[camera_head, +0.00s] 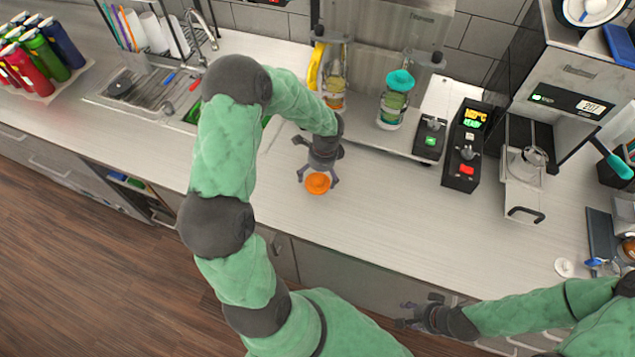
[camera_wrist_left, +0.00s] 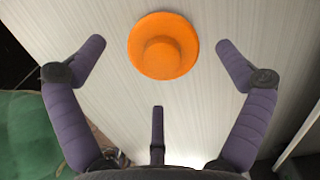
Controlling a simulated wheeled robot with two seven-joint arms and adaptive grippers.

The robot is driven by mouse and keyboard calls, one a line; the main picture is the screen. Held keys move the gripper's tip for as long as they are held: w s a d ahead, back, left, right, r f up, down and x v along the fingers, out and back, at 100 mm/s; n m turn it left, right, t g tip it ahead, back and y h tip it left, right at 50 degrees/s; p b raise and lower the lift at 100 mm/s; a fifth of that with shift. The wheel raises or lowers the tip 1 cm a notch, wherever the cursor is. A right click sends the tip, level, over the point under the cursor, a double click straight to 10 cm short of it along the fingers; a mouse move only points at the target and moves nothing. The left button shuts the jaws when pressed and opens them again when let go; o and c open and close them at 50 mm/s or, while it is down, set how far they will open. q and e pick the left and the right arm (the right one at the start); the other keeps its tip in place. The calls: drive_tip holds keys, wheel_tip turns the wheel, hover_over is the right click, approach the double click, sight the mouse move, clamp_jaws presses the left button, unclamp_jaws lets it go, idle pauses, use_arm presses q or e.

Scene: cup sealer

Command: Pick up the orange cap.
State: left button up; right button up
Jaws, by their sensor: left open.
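The orange cap (camera_head: 317,184) lies on the light countertop near its front edge. In the left wrist view the orange cap (camera_wrist_left: 163,46) shows as a round disc with a raised middle, between and beyond the two upper fingers. My left gripper (camera_head: 318,175) is over the cap, pointing down. In the left wrist view my left gripper (camera_wrist_left: 160,75) has its three purple fingers spread and empty, with none visibly touching the cap. My right gripper (camera_head: 415,313) is low at the right, in front of the counter, with its fingers spread and nothing in them.
Behind the cap stands a metal machine with a bottle holding a yellow item (camera_head: 333,92) and a teal-topped cup (camera_head: 396,100). A black control box (camera_head: 464,146) is to its right. A sink (camera_head: 150,88) is at the left. The counter right of the cap is clear.

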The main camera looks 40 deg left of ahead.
sight(318, 179)
use_arm(q)
wheel_tip(318, 179, down, 4)
drive_tip(key=shift+a+r, duration=0.15)
drive_tip(key=shift+r, duration=0.1)
drive_tip(key=c, duration=1)
drive_tip(key=shift+o, duration=0.2)
drive_tip(key=shift+r, duration=0.15)
